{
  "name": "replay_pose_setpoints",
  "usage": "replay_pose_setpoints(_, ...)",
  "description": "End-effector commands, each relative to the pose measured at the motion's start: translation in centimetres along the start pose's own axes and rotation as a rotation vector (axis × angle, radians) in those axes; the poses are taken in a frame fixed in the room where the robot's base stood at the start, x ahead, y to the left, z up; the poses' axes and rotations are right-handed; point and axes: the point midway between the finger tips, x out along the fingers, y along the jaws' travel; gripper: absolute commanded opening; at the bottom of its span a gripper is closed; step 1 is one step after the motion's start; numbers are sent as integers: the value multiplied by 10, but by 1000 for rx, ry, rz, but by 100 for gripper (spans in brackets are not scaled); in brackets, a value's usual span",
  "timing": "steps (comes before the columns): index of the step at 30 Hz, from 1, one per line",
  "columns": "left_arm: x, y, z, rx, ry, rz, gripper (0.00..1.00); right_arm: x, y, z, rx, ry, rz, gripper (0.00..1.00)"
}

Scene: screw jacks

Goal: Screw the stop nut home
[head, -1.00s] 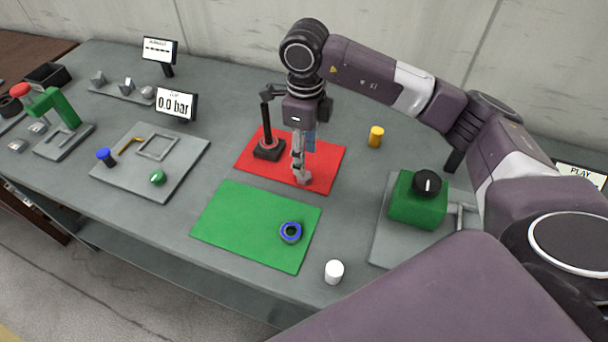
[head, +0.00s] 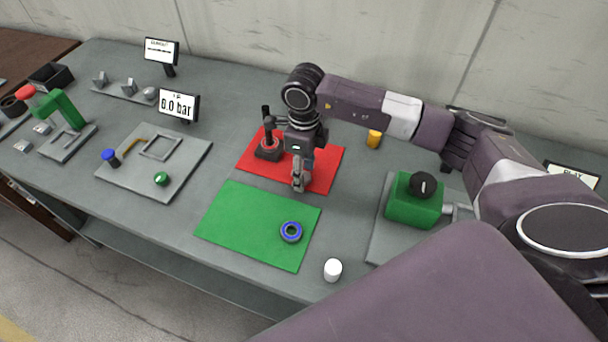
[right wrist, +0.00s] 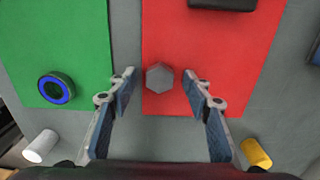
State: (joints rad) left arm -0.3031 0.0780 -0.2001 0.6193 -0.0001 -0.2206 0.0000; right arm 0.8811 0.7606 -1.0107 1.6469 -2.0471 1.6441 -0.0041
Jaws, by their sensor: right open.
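A dark screw jack (head: 268,153) with an upright post stands at the back left of the red mat (head: 324,161). Part of its black base (right wrist: 222,4) shows at the top of the right wrist view. A grey hexagonal piece (right wrist: 160,77) sits on the red mat; I see no hole in it, and my gripper hides it in the head view. My right gripper (head: 298,187) points down over the mat's front part, open, with its fingertips (right wrist: 160,79) on either side of the hexagonal piece. A blue and dark ring (head: 291,232) lies on the green mat (head: 240,222). My left gripper is out of view.
A white cylinder (head: 332,270) stands near the table's front edge. A green block with a black knob (head: 423,185) is at the right.

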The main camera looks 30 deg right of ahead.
Motion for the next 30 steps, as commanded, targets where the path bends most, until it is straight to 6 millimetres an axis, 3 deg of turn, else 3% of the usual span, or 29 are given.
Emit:
replay_pose_setpoints(7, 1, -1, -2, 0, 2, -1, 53, 0, 0, 0, 0, 0, 0, 43)
replay_pose_setpoints(18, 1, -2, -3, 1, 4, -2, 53, 0, 0, 0, 0, 0, 0, 4)
replay_pose_setpoints(30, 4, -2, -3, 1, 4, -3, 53, -8, 0, 1, 0, -3, 0, 4)
